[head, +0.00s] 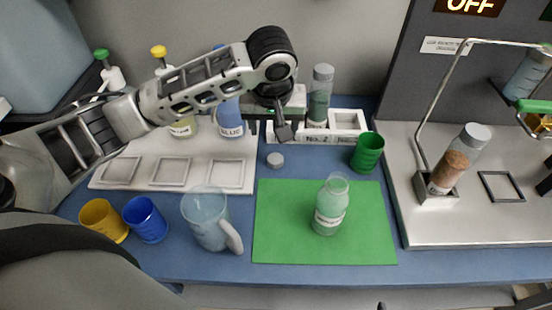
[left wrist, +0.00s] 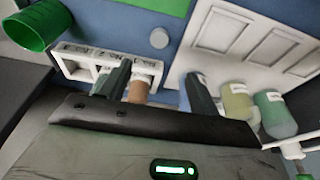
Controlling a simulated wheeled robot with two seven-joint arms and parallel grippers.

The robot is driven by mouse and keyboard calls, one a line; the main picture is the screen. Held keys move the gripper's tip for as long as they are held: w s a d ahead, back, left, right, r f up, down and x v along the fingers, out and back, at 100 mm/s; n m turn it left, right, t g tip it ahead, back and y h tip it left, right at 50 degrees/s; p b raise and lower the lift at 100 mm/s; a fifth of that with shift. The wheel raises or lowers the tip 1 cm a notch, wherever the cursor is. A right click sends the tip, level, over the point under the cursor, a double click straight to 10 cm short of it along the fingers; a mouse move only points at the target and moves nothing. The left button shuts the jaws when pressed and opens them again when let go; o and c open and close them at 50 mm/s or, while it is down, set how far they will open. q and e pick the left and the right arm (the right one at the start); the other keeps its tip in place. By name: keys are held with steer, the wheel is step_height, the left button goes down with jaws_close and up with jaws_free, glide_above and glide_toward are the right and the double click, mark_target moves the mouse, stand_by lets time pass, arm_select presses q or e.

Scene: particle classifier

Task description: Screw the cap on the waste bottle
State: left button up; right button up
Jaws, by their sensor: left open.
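The waste bottle (head: 330,212), pale green with a white label, stands upright and uncapped on the green mat (head: 285,235). A small grey round cap (head: 275,160) lies on the blue table behind the mat; it also shows in the left wrist view (left wrist: 159,38). My left gripper (head: 283,130) is above the back of the table, just behind the cap in the head view, with nothing between its fingers. In the left wrist view the open fingers (left wrist: 157,88) are apart and the cap lies beyond them. I cannot make out my right gripper.
A white rack (head: 346,122) with a capped bottle (head: 320,95) stands behind the cap. A green cup (head: 368,152) is to its right. A jug (head: 207,220), blue cup (head: 146,219) and yellow cup (head: 103,220) stand left. A metal-topped machine (head: 470,225) is at right.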

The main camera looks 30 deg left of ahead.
arm_select(q)
glide_above(275, 159)
steer(key=s, duration=0.2)
steer(key=f, duration=0.9)
steer(key=shift+w+d+f, duration=0.15)
steer(key=shift+d, duration=0.2)
steer(key=shift+f, duration=0.1)
steer(key=x, duration=0.5)
steer(key=shift+d, duration=0.1)
steer(key=c, duration=1.1)
